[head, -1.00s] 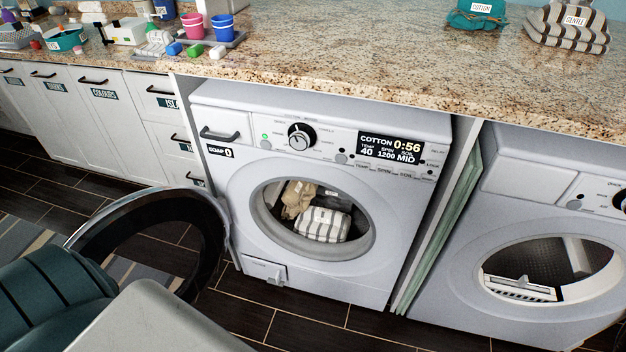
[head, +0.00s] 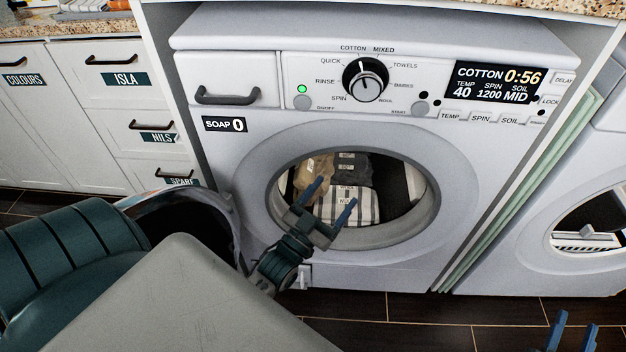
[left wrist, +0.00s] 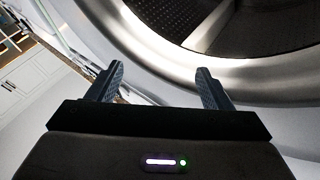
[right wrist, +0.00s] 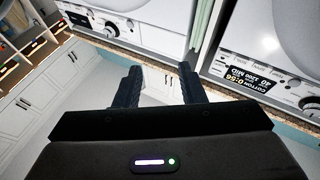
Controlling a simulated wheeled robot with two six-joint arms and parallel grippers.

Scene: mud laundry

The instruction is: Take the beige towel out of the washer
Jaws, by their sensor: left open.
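The washer (head: 230,150) stands with its round door open to the left. In its drum lie a beige towel (head: 317,172) at the left, a grey-and-white striped bundle (head: 343,207) in front, and dark items (head: 354,168) behind. My left gripper (head: 331,201) is open and empty in front of the door opening, overlapping the laundry in the head view. The left wrist view shows its spread fingers (left wrist: 160,85) below the metal rim, with no laundry visible. My right gripper (head: 571,335) shows at the lower right, away from the washer; its fingers stand apart and empty in the right wrist view (right wrist: 158,85).
The open washer door (head: 185,205) stands left of the opening, close to my left arm. A second machine (head: 590,185) is at the right, past light green panels (head: 520,190). White labelled drawers (head: 95,100) stand at the left. Dark floor tiles (head: 420,310) lie clear in front.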

